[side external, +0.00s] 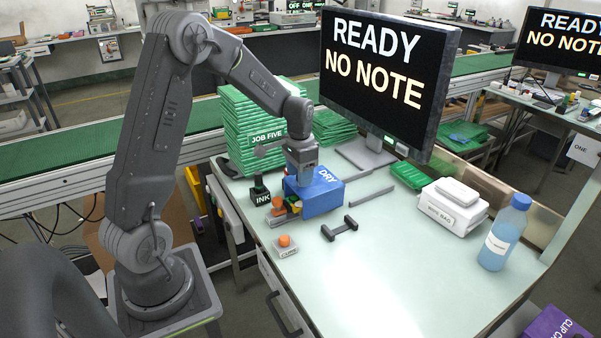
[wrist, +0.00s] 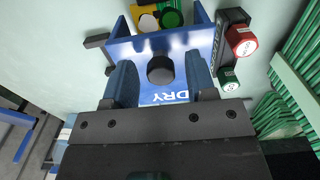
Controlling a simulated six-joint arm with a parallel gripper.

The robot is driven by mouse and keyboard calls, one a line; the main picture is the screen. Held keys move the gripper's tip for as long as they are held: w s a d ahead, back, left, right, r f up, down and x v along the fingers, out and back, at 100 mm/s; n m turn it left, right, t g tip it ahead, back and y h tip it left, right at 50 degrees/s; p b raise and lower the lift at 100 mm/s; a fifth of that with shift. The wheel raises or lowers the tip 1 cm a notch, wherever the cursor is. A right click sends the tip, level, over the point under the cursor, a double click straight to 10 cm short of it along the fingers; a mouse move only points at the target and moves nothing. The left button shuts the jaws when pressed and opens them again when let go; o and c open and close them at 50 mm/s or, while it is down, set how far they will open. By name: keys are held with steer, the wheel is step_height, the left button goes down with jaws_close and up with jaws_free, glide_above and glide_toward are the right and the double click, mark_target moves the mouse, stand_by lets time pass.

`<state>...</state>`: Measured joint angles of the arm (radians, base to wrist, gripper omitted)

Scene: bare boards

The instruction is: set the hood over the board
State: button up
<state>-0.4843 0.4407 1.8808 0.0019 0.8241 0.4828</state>
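The hood is a blue box marked DRY (side external: 322,192) standing on the pale bench; in the wrist view its blue top (wrist: 178,92) carries a round black knob (wrist: 160,69). My gripper (side external: 299,178) is low over the hood's left part. In the wrist view my gripper (wrist: 160,75) is open, with one finger on either side of the knob and a gap to each. Small coloured parts (side external: 281,207) sit at the hood's near-left end. I cannot make out a single board under or beside the hood. Stacked green boards (side external: 262,125) stand behind, labelled JOB FIVE.
An ink bottle (side external: 260,190) stands close left of the hood. A black stand (side external: 339,228) and a clear block with an orange dome (side external: 284,244) lie in front. A monitor (side external: 385,75) rises behind. The bench's front right is clear, left of a blue bottle (side external: 505,233).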

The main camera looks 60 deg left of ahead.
steer(key=shift+w, duration=0.1)
step_height(320, 180, up, 14)
steer(key=shift+f, duration=0.1)
stand_by(0.5)
steer(key=s+d+r+t, duration=0.2)
steer(key=s+d, duration=0.2)
steer(key=d, duration=0.3)
steer(key=s+d+r+t, duration=0.1)
steer(key=s+d+r, duration=0.2)
steer(key=s+d, duration=0.25)
steer(key=s+d+t, duration=0.1)
steer(key=s+d, duration=0.1)
steer(key=s, duration=0.1)
steer(key=s+d+f, duration=0.1)
steer(key=s+d, duration=0.2)
steer(key=s+d+f+t, duration=0.1)
steer(key=s+d, duration=0.1)
steer(key=s, duration=0.1)
steer(key=shift+s+d+f+t, duration=0.15)
steer(key=shift+d+f+t, duration=0.05)
steer(key=shift+t, duration=0.1)
steer(key=shift+c, duration=0.3)
stand_by(1.0)
